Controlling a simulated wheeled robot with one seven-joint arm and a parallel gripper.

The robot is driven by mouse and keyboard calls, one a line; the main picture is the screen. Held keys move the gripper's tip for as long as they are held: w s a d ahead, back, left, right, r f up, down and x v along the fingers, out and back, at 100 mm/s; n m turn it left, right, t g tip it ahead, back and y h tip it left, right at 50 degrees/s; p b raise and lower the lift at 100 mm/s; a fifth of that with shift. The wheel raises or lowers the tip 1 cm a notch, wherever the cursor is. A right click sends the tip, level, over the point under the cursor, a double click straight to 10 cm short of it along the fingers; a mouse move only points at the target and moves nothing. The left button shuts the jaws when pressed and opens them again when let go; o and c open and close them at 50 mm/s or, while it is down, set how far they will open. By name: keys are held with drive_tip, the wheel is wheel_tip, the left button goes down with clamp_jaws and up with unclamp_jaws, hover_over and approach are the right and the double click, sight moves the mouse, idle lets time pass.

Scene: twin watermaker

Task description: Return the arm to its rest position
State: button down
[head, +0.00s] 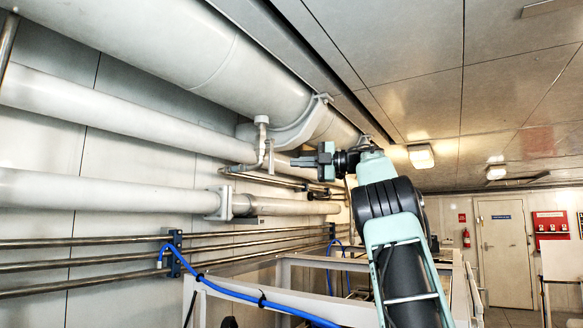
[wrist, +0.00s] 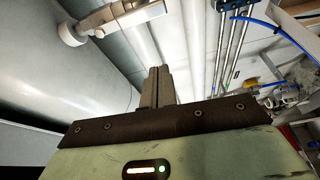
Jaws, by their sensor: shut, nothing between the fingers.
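My arm rises from the lower right of the head view and bends left at its top. My gripper (head: 296,162) points left, level with the pipes on the wall, close in the picture to a small valve fitting (head: 262,150) under the big pipe. In the wrist view the fingers of my gripper (wrist: 157,72) are together and hold nothing. How far the fingers stand from the pipes I cannot tell.
Large white pipes (head: 130,118) run along the left wall, with thin metal pipes (head: 90,262) below. A blue hose (head: 235,292) crosses a pale frame (head: 300,300). A door (head: 504,250) and a fire extinguisher (head: 466,238) are at the back right. The upper right is open under the ceiling.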

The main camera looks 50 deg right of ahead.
idle(0.6)
drive_tip(key=w+a+f+m+t+h+b, duration=0.1)
drive_tip(key=w+a+f+m+t+h, duration=0.2)
drive_tip(key=w+a+m, duration=0.4)
drive_tip(key=w+a+f+m+t+h+b, duration=0.2)
drive_tip(key=w+a+m+t+h, duration=0.1)
drive_tip(key=w+a+m, duration=0.5)
drive_tip(key=a+f+m+g+b, duration=0.2)
drive_tip(key=a+f+m+g, duration=0.35)
drive_tip(key=a+f, duration=1.9)
drive_tip(key=s+a+f+n+g+b, duration=0.1)
drive_tip(key=s+a+f+n+g, duration=0.1)
drive_tip(key=s+a+f+g, duration=0.5)
drive_tip(key=s+a+f+n+g, duration=0.1)
drive_tip(key=s+a+f+g, duration=0.2)
drive_tip(key=s+a+f, duration=0.7)
drive_tip(key=s+d+f+n+g, duration=0.1)
drive_tip(key=s+f, duration=0.3)
drive_tip(key=s, duration=0.4)
drive_tip(key=s+d+f+g+h+b, duration=0.1)
drive_tip(key=s+f+g, duration=0.2)
drive_tip(key=s, duration=0.6)
drive_tip(key=s+f+n+g, duration=0.1)
drive_tip(key=s+f+g, duration=0.2)
drive_tip(key=s+f, duration=0.3)
drive_tip(key=s, duration=0.3)
drive_tip(key=shift+s+d+f+n+h, duration=0.2)
drive_tip(key=shift+d+f+n+h, duration=0.1)
drive_tip(key=shift+d+n+h, duration=0.1)
